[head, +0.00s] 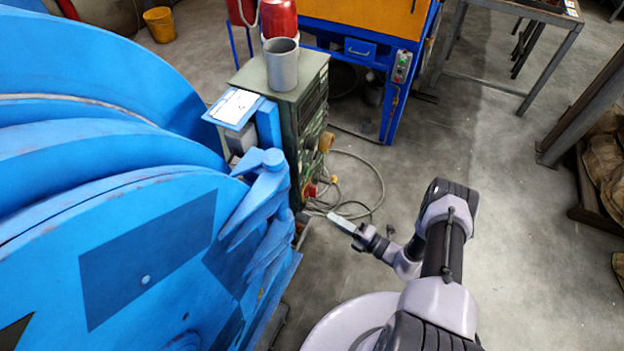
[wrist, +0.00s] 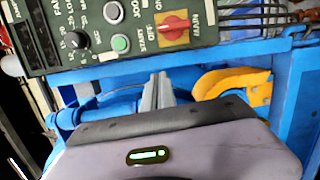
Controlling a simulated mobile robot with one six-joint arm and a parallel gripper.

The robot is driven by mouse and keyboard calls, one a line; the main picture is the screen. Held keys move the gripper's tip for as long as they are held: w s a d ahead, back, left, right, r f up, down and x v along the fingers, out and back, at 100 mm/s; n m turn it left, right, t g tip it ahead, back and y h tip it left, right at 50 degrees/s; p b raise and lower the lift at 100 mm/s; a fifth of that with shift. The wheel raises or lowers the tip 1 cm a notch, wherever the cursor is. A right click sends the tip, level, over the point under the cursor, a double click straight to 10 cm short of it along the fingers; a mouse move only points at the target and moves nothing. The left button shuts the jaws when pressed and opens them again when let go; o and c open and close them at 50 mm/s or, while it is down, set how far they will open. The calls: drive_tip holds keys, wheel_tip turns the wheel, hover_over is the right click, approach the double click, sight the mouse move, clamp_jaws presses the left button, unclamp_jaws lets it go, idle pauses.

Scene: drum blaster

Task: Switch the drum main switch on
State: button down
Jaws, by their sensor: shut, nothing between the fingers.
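The main switch (wrist: 174,26) is a red rotary handle on a yellow plate, at the top of the wrist view. It sits on a dark green control panel (wrist: 88,52), with "MAIN" and "OFF" lettering beside it. The handle lies roughly level in the picture; I cannot tell its set position for sure. My gripper (wrist: 157,90) is shut and empty, below the switch in the wrist view and apart from it. In the head view my gripper (head: 341,222) is low, right of the blue drum machine (head: 110,180).
A green start button (wrist: 120,43) and a black knob (wrist: 76,40) are left of the switch. A yellow hook-shaped part (wrist: 232,84) is right of my fingers. A green cabinet (head: 310,88) bears a grey cup (head: 282,65). A cable (head: 380,185) lies on the floor; open floor is at right.

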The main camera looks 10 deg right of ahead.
sight(313, 191)
drive_tip(key=shift+s+f+m+t+h, duration=0.15)
drive_tip(key=shift+f+m, duration=0.2)
drive_tip(key=shift+f, duration=0.2)
drive_tip(key=shift+s+f+m+t+h, duration=0.1)
drive_tip(key=shift+f+m+t+h, duration=0.05)
drive_tip(key=shift+f+m, duration=0.3)
drive_tip(key=w+a+b, duration=0.1)
drive_tip(key=w, duration=0.2)
drive_tip(key=w+a+b, duration=0.1)
drive_tip(key=w+a, duration=0.1)
drive_tip(key=w, duration=0.1)
drive_tip(key=w+a+b, duration=0.1)
drive_tip(key=w+b, duration=0.1)
drive_tip(key=w, duration=0.2)
drive_tip(key=shift+a+f, duration=0.2)
drive_tip(key=shift+a, duration=0.1)
drive_tip(key=shift+w+d+r, duration=0.1)
drive_tip(key=shift+w+d, duration=0.15)
drive_tip(key=shift+w, duration=0.2)
